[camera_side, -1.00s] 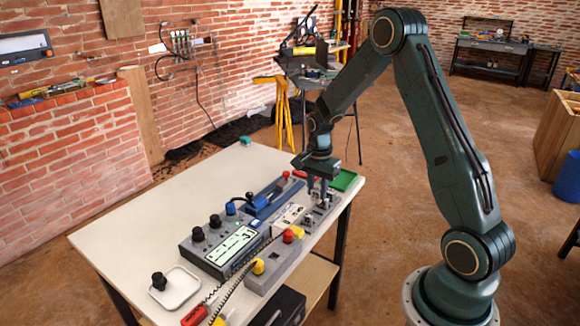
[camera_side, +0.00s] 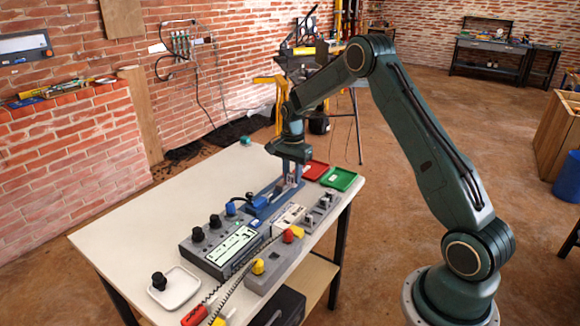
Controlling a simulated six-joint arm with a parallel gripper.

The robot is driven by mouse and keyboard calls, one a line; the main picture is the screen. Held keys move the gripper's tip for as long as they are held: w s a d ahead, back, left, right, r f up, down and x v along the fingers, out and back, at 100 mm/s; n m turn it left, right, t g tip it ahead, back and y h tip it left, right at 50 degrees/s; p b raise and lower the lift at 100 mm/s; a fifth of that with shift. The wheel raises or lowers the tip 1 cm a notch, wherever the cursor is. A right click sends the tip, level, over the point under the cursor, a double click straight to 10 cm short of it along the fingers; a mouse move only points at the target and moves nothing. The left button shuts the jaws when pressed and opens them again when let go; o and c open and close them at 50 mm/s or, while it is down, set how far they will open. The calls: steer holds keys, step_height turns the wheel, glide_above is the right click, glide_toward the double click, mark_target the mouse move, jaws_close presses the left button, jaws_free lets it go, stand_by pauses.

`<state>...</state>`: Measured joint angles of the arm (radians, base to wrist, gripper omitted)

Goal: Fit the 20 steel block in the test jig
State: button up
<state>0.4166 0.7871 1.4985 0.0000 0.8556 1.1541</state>
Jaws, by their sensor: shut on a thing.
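My gripper (camera_side: 291,179) points down over the far right end of the blue test jig (camera_side: 263,202) on the white table. It is shut on a small block, taken to be the steel block. The block is too small and too hidden between the fingers to make out clearly, and I cannot tell whether it touches the jig. A grey rack (camera_side: 318,212) with several small metal blocks stands just right of the jig.
A red tray (camera_side: 314,170) and a green tray (camera_side: 339,179) lie at the table's right corner. A grey console (camera_side: 215,257) with knobs and a lit display stands in front. A white dish (camera_side: 177,296) sits front left.

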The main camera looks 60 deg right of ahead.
steer(key=w, duration=0.6)
steer(key=shift+w+r, duration=0.3)
steer(key=shift+r, duration=0.1)
steer(key=shift+d+f, duration=0.1)
steer(key=shift+f, duration=0.15)
steer(key=shift+f, duration=2.45)
steer(key=shift+f, duration=0.6)
stand_by(1.0)
steer(key=o, duration=1)
steer(key=c, duration=0.3)
